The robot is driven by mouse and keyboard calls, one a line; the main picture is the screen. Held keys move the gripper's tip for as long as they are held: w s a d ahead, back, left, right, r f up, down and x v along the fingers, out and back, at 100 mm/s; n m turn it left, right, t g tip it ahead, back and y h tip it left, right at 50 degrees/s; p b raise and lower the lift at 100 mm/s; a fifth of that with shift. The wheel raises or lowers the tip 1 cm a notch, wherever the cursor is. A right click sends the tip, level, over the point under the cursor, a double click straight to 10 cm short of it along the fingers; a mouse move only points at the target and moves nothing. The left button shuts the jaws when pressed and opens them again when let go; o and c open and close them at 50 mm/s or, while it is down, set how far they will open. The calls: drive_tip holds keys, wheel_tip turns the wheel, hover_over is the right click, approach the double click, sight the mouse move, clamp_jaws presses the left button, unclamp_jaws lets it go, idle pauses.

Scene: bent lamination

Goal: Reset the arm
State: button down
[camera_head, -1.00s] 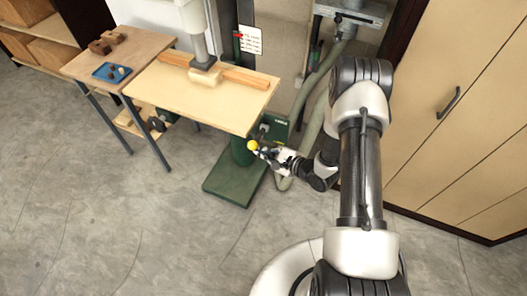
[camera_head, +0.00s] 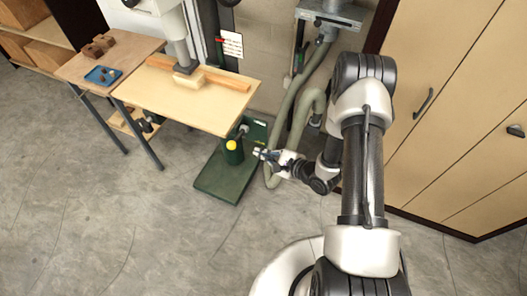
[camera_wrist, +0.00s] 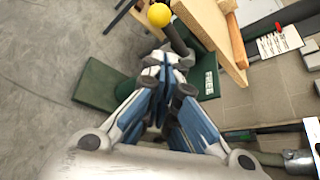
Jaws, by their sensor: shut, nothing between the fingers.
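My arm reaches forward in the head view, and my gripper (camera_head: 259,153) is at its end, low beside the green machine stand. In the wrist view my gripper (camera_wrist: 164,62) has its blue and white fingers together, with nothing between them. A yellow ball knob (camera_head: 232,145) is just left of the fingertips in the head view, with a small gap. In the wrist view the yellow knob (camera_wrist: 159,14) sits on a dark rod beyond the fingertips.
The green base (camera_head: 228,183) stands below the wooden machine table (camera_head: 190,105), which carries a wooden fence (camera_head: 222,79). A side table (camera_head: 88,55) holds a blue tray (camera_head: 103,76). Hoses (camera_head: 288,115) and cabinets (camera_head: 465,100) stand on the right. The floor (camera_head: 110,220) at left is clear.

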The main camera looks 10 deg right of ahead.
drive_tip(key=shift+a, duration=0.1)
idle(0.3)
drive_tip(key=w+d+r+n+g+h+b, duration=0.1)
drive_tip(key=w+d+r+n+h+b, duration=0.2)
drive_tip(key=w+d+r+n+h, duration=0.25)
drive_tip(key=s+d+r+n+g+h+b, duration=0.1)
drive_tip(key=s+d+r+n, duration=0.15)
drive_tip(key=r, duration=0.35)
drive_tip(key=s+d+r+n+h+b, duration=0.1)
drive_tip(key=r+n+h, duration=0.15)
drive_tip(key=r, duration=0.35)
drive_tip(key=s+r+n+g+b, duration=0.25)
drive_tip(key=s+r+n, duration=0.35)
drive_tip(key=s, duration=0.6)
drive_tip(key=s+a+n+g+b, duration=0.1)
drive_tip(key=s+a+n, duration=0.1)
drive_tip(key=s, duration=0.6)
drive_tip(key=s+a+r+n+y+b, duration=0.1)
drive_tip(key=s+a, duration=0.3)
drive_tip(key=s, duration=0.4)
drive_tip(key=shift+s+r+n+g+b, duration=0.3)
drive_tip(key=shift+s+n+g+b, duration=0.05)
drive_tip(key=shift+n, duration=0.4)
